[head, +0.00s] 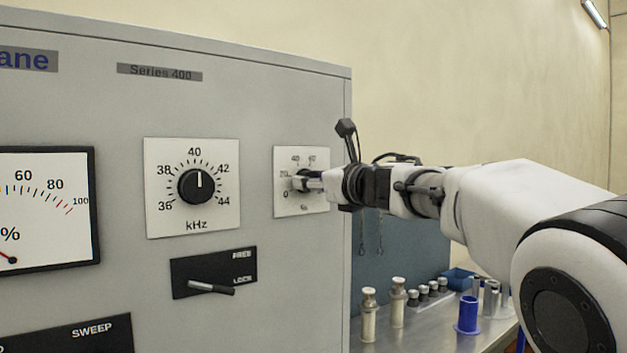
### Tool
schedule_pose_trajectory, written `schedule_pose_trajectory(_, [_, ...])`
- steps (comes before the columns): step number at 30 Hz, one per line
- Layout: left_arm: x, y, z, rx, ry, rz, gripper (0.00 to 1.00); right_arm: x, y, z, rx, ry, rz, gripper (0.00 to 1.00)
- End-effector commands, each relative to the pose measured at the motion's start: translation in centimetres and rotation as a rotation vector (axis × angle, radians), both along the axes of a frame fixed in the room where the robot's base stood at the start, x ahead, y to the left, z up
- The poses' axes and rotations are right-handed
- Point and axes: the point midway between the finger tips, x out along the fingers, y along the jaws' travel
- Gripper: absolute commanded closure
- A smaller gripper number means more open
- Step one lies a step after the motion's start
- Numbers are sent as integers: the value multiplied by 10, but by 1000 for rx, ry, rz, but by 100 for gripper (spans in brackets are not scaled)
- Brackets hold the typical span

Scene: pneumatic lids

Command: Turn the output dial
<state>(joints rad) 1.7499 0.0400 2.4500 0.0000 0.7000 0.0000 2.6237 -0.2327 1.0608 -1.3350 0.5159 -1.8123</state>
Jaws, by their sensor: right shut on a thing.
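The output dial (299,182) is a small black knob on a white square scale plate (288,205) at the right edge of the grey cabinet front. The figures 0, 20, 40 and 60 show on the plate; its right part is hidden behind my gripper. My right gripper (307,182) reaches in from the right and is shut on the output dial. The dial's pointer cannot be made out. My left gripper is not in view.
Left of it on the grey cabinet (110,120) are a larger kHz dial (197,186) pointing near 40, a lever switch (211,287) and a percent meter (40,215). Behind, a metal bench (385,336) holds pale cylinders (398,305) and a blue cup (467,316).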

Motion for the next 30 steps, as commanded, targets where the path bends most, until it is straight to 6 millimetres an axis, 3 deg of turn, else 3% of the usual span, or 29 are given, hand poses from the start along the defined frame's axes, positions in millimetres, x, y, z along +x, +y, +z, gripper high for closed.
schedule_pose_trajectory(11, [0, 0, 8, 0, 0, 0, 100, 1, -1, 2, 143, 104, -1, 93])
schedule_pose_trajectory(30, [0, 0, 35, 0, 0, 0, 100, 2, -2, 2, 622, 453, 1, 93])
